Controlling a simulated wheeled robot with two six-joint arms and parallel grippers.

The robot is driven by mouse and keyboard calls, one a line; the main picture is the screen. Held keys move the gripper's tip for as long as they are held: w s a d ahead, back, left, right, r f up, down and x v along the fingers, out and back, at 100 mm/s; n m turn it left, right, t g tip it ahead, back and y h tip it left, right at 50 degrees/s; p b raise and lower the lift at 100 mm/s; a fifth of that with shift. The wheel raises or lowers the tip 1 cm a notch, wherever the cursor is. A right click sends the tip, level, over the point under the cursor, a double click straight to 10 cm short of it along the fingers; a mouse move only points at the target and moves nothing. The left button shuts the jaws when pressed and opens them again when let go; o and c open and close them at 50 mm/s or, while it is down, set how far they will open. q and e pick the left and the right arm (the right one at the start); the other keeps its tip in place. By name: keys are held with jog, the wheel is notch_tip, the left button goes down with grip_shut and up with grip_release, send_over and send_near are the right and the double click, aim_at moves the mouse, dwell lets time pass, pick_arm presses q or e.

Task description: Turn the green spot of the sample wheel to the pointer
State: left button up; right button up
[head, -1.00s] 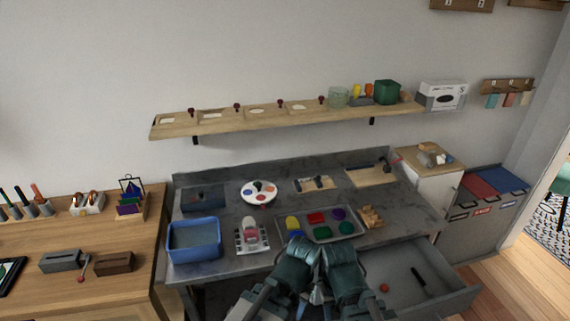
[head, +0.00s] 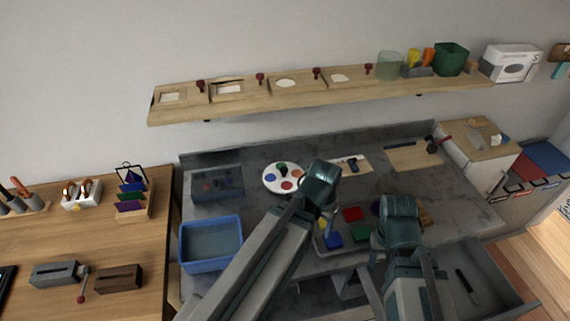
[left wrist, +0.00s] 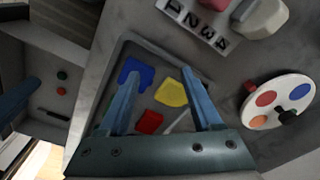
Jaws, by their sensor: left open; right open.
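The sample wheel (head: 283,178) is a white disc with blue, red and orange spots and a dark knob, lying on the grey bench in the head view. It shows at the right of the left wrist view (left wrist: 266,119). A small red piece (left wrist: 249,87) at the wheel's edge may be the pointer; I cannot tell. My left gripper (left wrist: 162,88) is open and empty above the tray of coloured pieces, apart from the wheel. My right gripper (head: 398,212) is right of it; its fingertips are hidden.
The tray (left wrist: 98,112) holds blue, yellow and red pieces. A blue bin (head: 212,262) stands left of my left arm. A numbered block (left wrist: 190,22) lies near the tray. A shelf (head: 240,108) runs above the bench. An open drawer (head: 490,290) is at front right.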

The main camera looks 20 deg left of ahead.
aim_at(283, 169)
pick_arm(q)
jog(key=w+a, duration=0.1)
jog(key=a, duration=0.3)
jog(key=w+a+t, duration=0.1)
jog(key=a, duration=0.3)
jog(key=w+a+r+n+t, duration=0.1)
jog(key=a, duration=0.3)
jog(key=shift+w+a+h, duration=0.25)
jog(key=shift+w+h, duration=0.15)
jog(key=a+r+t, duration=0.1)
jog(key=a+t, duration=0.1)
jog(key=a, duration=0.7)
jog(key=shift+n, duration=0.3)
jog(key=w, duration=0.4)
jog(key=w+d, duration=0.1)
jog(key=w, duration=0.7)
jog(key=shift+w+d, duration=0.35)
jog(key=shift+w, duration=0.05)
jog(key=shift+f+b, duration=0.6)
jog(key=shift+f, duration=0.1)
jog(key=shift+b+x, duration=0.7)
jog(key=shift+x, duration=0.1)
grip_shut()
